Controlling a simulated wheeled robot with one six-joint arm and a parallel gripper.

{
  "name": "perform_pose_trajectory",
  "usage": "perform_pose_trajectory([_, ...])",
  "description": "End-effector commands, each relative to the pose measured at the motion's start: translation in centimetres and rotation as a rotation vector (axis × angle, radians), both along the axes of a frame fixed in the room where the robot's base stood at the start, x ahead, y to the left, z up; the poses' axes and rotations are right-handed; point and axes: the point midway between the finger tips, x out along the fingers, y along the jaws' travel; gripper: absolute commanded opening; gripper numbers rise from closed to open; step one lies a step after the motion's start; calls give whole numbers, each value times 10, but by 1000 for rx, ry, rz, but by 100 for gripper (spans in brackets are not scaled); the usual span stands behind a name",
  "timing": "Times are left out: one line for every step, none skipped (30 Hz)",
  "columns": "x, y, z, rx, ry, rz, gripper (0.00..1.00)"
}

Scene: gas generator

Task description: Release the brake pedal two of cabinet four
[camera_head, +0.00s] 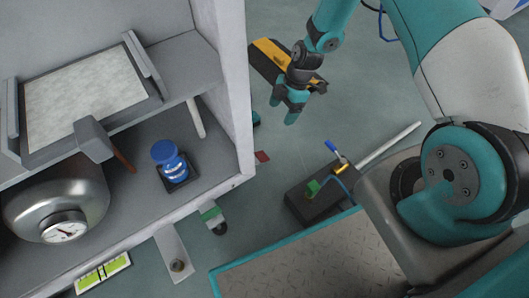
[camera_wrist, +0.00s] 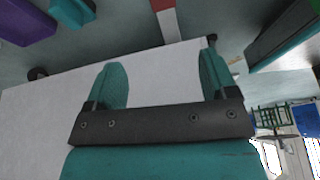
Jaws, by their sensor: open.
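The grey-white cabinet (camera_head: 232,60) fills the left of the head view; its number cannot be read. A green-and-white pedal (camera_head: 210,214) sticks out at its lower corner beside a dark caster wheel (camera_head: 220,229). A small red piece (camera_head: 262,157), possibly another pedal, shows at floor level by the cabinet's right side. Which one is pedal two cannot be told. My gripper (camera_head: 283,108) is open and empty, right of the cabinet and apart from both pieces. In the wrist view my gripper (camera_wrist: 162,68) has its fingers spread in front of a pale panel (camera_wrist: 40,125).
A yellow-and-black object (camera_head: 272,58) lies behind my gripper. A dark box (camera_head: 310,205) with a green piece stands at lower centre. The shelves hold a blue jar (camera_head: 171,168) and a metal tank with a gauge (camera_head: 64,228).

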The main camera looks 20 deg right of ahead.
Motion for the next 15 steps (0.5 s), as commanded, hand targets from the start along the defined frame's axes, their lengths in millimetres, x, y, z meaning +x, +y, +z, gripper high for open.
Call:
perform_pose_trajectory([-1, 1, -11, 15, -6, 38, 79])
perform_pose_trajectory([-1, 1, -15, 21, -12, 57, 79])
perform_pose_trajectory([-2, 2, -20, 27, -17, 76, 79])
perform_pose_trajectory([-2, 3, -23, 29, -20, 86, 79])
perform_pose_trajectory([-2, 4, -27, 32, -21, 92, 79])
perform_pose_trajectory([-3, 5, -32, 33, -22, 97, 79])
perform_pose_trajectory([-3, 6, -35, 33, -22, 99, 79])
perform_pose_trajectory([-4, 8, -40, 33, -22, 99, 79])
perform_pose_trajectory([-4, 10, -47, 33, -22, 98, 79])
perform_pose_trajectory([-4, 12, -52, 33, -23, 97, 79])
perform_pose_trajectory([-5, 15, -59, 33, -22, 98, 79])
perform_pose_trajectory([-6, 18, -68, 33, -21, 98, 79])
perform_pose_trajectory([-6, 21, -74, 33, -21, 99, 79])
perform_pose_trajectory([-7, 23, -81, 32, -22, 98, 79])
perform_pose_trajectory([-7, 27, -90, 32, -21, 97, 79])
